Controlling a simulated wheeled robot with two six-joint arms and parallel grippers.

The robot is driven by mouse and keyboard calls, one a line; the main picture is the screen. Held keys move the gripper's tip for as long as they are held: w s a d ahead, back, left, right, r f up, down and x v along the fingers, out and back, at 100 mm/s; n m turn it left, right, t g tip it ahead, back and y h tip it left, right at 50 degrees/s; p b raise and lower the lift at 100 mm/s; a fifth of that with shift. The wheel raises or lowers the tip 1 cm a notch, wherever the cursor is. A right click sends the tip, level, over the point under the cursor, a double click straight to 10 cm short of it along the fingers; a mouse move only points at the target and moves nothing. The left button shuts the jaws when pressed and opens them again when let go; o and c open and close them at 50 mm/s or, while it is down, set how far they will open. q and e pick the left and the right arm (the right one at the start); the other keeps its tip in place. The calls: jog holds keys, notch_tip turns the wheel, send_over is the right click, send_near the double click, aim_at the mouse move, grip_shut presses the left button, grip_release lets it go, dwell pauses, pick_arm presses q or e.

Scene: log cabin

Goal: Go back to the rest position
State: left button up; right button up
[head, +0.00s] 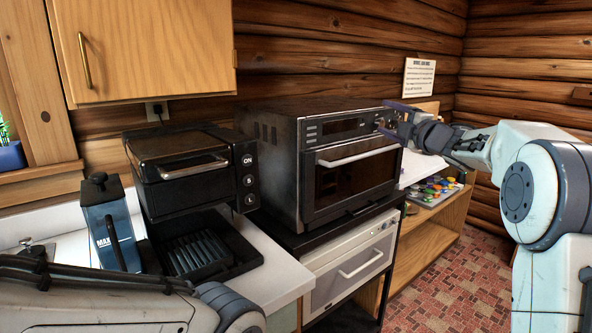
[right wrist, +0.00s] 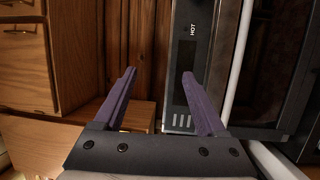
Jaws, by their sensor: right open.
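My right gripper (head: 398,120) is beside the upper right corner of the black oven (head: 335,165) in the head view. In the right wrist view its two purple fingers (right wrist: 162,98) are spread apart with nothing between them. The oven's control panel (right wrist: 187,65) shows just past the fingers, close to the right one. I cannot tell whether a finger touches the oven. My left arm (head: 110,300) crosses the lower left of the head view; its gripper is out of the picture.
A black toaster oven (head: 185,165) and a blue water container (head: 110,233) stand on the white counter (head: 275,262) at left. A white appliance (head: 350,270) sits under the oven. A wooden shelf with coloured items (head: 435,190) is at right. The red patterned floor (head: 470,270) is clear.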

jog(key=s+a+f+m+g+h+p, duration=0.1)
jog(key=s+a+f+m+h+p, duration=0.2)
jog(key=a+m, duration=0.45)
jog(key=s+a+f+m+g+h+p, duration=0.1)
jog(key=s+a+f+m+g, duration=0.15)
jog(key=s+a+f, duration=0.35)
jog(key=s+a+f+m+g+h, duration=0.1)
jog(key=s+a+f+g, duration=0.25)
jog(key=s, duration=0.45)
jog(key=s+f+m+g+p, duration=0.1)
jog(key=s+f+g, duration=0.2)
jog(key=s, duration=0.8)
jog(key=s+a+f+m+g+p, duration=0.1)
jog(key=s+f+g, duration=0.3)
jog(key=s, duration=0.7)
jog(key=s+f+m+g+p, duration=0.1)
jog(key=s+f+g, duration=0.2)
jog(key=s, duration=0.8)
notch_tip(320, 180, down, 2)
jog(key=shift+s+a+f+g+h, duration=0.1)
jog(key=shift+s+a+g+h, duration=0.15)
jog(key=shift+g+h, duration=0.15)
